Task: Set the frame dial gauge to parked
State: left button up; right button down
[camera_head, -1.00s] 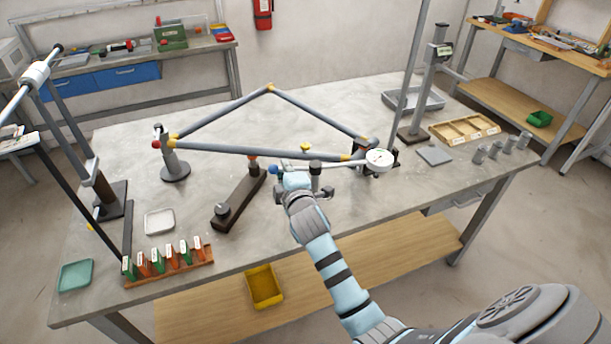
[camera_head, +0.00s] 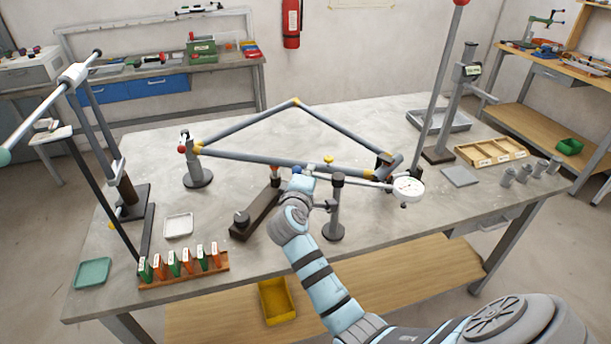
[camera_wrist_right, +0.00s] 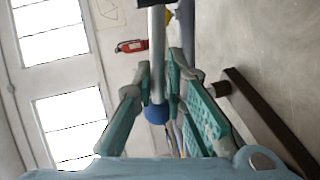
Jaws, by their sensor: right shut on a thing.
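The frame dial gauge (camera_head: 408,187) has a round white face at the right end of a thin light bar, beside the right end of the grey tube frame (camera_head: 250,158). My right gripper (camera_head: 299,178) is at the bar's left end, shut on it. In the right wrist view the bar, with its blue end knob (camera_wrist_right: 157,113), lies between the fingers (camera_wrist_right: 160,90). The dial's reading is too small to make out. A dark upright post (camera_head: 337,205) stands just right of the gripper, under or beside the bar; I cannot tell whether they touch. My left gripper is out of view.
A dark bar fixture (camera_head: 257,212) lies left of my right gripper. A tall pole (camera_head: 440,95) rises behind the gauge. A rack of red and green tags (camera_head: 182,268) and a white tray (camera_head: 178,225) are at front left. A grey plate (camera_head: 460,176) lies right of the gauge.

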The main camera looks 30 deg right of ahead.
jog(key=shift+w+r+t, duration=0.15)
jog(key=shift+r+t, duration=0.15)
jog(key=shift+r, duration=0.3)
jog(key=c, duration=1.7)
grip_release()
jog(key=shift+d, duration=0.1)
jog(key=shift+w+f, duration=0.25)
jog(key=shift+f, duration=0.2)
jog(key=v, duration=0.7)
jog(key=shift+a+r, duration=0.15)
jog(key=shift+a, duration=0.2)
jog(key=shift+s+d, duration=0.1)
